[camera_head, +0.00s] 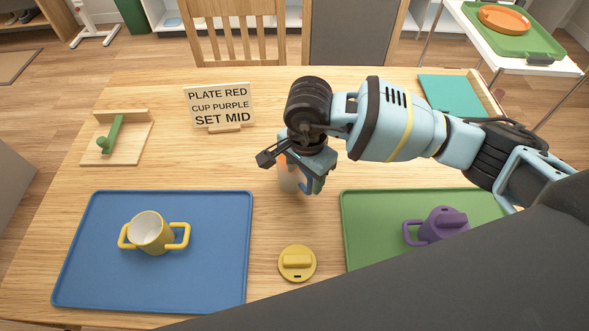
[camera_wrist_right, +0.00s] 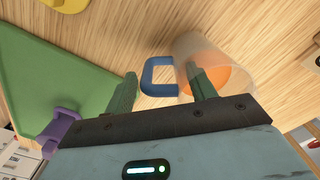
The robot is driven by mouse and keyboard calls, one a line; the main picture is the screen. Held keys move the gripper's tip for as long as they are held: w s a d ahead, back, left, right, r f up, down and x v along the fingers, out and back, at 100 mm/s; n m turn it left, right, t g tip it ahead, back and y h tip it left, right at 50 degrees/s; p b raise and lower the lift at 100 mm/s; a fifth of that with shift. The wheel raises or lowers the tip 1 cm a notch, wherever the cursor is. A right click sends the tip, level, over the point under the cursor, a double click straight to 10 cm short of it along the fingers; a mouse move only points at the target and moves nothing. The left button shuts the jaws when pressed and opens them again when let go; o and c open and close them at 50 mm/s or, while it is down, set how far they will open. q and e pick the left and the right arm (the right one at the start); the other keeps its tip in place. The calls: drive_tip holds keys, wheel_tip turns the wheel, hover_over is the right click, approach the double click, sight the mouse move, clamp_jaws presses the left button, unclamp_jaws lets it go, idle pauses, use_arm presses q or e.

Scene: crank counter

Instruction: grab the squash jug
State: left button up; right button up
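The squash jug (camera_head: 287,178) is a clear vessel with orange squash and a blue handle. It stands on the table between the two trays, partly hidden by my right gripper (camera_head: 304,172) in the head view. In the right wrist view the jug (camera_wrist_right: 235,57) is at the right and its blue handle (camera_wrist_right: 147,76) lies between my two fingers. The fingers are apart; one overlaps the jug's wall in the picture. I cannot tell whether they touch it. My left gripper is not in view.
A blue tray (camera_head: 214,279) holds a yellow two-handled cup (camera_head: 150,233). A green tray (camera_head: 367,233) holds a purple lidded cup (camera_head: 443,226). A yellow lid (camera_head: 297,263) lies between them. A sign (camera_head: 220,107) and wooden stand with green lever (camera_head: 112,135) stand farther back.

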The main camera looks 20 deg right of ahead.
drive_tip(key=c, duration=1.1)
drive_tip(key=shift+r, duration=0.2)
drive_tip(key=shift+r, duration=1.55)
drive_tip(key=shift+s+a+r+b, duration=0.25)
drive_tip(key=shift+s+a+b, duration=0.05)
drive_tip(key=shift+s+a, duration=1.6)
drive_tip(key=shift+s+a+r+b, duration=0.25)
drive_tip(key=shift+s+a+r, duration=0.05)
drive_tip(key=shift+s+a, duration=1.55)
drive_tip(key=shift+s+a+r+b, duration=0.25)
drive_tip(key=shift+s+a+b, duration=0.05)
drive_tip(key=shift+s+a, duration=1.55)
drive_tip(key=shift+c, duration=0.2)
drive_tip(key=shift+s, duration=0.1)
